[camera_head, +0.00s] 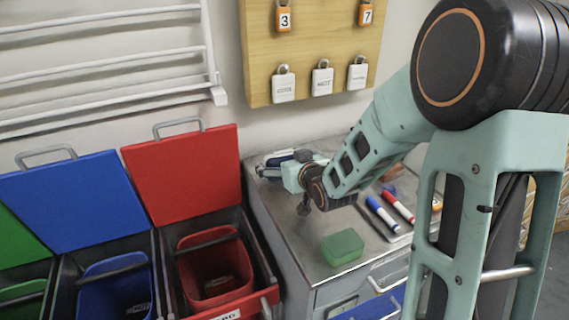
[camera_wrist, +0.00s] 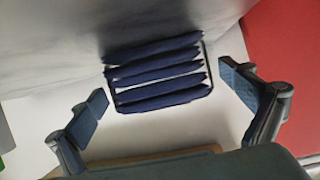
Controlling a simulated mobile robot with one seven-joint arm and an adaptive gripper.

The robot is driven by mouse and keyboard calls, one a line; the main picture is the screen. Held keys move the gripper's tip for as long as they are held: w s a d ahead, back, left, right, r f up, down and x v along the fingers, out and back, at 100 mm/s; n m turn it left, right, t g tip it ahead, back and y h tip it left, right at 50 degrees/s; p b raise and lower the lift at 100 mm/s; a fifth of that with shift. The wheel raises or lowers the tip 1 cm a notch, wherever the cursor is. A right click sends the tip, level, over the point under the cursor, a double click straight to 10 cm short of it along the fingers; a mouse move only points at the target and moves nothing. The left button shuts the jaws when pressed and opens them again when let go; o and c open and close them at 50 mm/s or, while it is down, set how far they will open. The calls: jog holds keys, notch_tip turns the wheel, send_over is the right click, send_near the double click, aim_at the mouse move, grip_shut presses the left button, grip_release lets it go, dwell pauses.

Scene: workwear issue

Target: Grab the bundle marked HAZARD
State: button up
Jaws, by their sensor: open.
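A bundle of several dark blue rolls (camera_wrist: 158,72) lies side by side in a thin dark frame in the wrist view. No HAZARD marking is readable on it. My gripper (camera_wrist: 165,92) is open, with one finger to the left of the bundle and one to the right, both apart from it. In the head view, a dark blue and grey item (camera_head: 277,160) lies at the back left corner of the grey cabinet top (camera_head: 305,243), beside my wrist, which partly hides it.
A green box (camera_head: 343,247), a blue marker (camera_head: 382,214) and a red marker (camera_head: 398,206) lie on the cabinet top. Padlocks hang on a wooden board (camera_head: 325,30).

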jog(key=shift+w+a+f, duration=0.1)
jog(key=shift+w+f, duration=0.05)
jog(key=shift+w, duration=0.15)
jog(key=c, duration=1.4)
jog(key=shift+o, duration=0.2)
